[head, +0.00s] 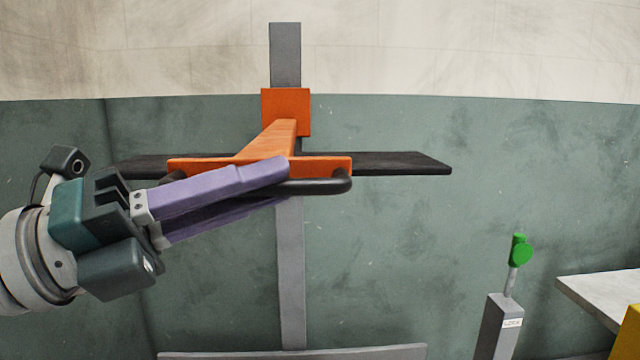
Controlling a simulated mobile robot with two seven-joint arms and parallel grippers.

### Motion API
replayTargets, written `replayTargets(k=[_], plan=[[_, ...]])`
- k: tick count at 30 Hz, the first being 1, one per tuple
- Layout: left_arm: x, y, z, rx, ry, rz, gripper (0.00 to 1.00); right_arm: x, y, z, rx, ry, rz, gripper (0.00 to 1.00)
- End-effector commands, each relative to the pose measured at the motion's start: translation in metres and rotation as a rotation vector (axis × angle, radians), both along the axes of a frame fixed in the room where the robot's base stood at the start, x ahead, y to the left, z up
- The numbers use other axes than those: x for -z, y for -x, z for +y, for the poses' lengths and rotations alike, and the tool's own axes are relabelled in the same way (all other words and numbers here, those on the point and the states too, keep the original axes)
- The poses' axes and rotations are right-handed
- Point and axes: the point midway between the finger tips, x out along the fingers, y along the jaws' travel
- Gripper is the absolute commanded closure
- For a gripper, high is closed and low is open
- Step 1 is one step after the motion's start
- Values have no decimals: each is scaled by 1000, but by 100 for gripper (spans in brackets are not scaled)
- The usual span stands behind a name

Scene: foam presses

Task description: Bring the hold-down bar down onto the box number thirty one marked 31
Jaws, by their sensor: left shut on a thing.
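The orange hold-down bar (266,144) rides on an upright grey post, with an orange collar (286,112) around the post. A black handle (322,186) runs along its front edge. My left gripper (282,186) comes in from the left with its purple fingers shut on the handle, one finger above and one below. A long dark plate (408,162) sticks out on both sides behind the orange part. No box marked 31 shows in this view. My right gripper is not in view.
The grey post (290,270) reaches down to a grey edge (300,353) at the bottom. At the right stands a short grey pillar (499,330) labelled LOCK, with a green-knobbed lever (521,250). A pale tabletop (605,295) and something yellow (630,335) lie farther right.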

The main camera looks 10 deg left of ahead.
Motion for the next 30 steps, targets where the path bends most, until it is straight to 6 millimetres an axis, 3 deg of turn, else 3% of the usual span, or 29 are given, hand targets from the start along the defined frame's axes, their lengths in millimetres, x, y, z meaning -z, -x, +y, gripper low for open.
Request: replayTargets(k=[5, 8, 30], plan=[[23, 0, 0, 1, 2, 0, 100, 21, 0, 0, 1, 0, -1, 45], [47, 0, 0, 1, 3, 2, 100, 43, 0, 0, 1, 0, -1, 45], [310, -1, 0, -3, 1, 7, 100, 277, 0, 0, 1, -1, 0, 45]])
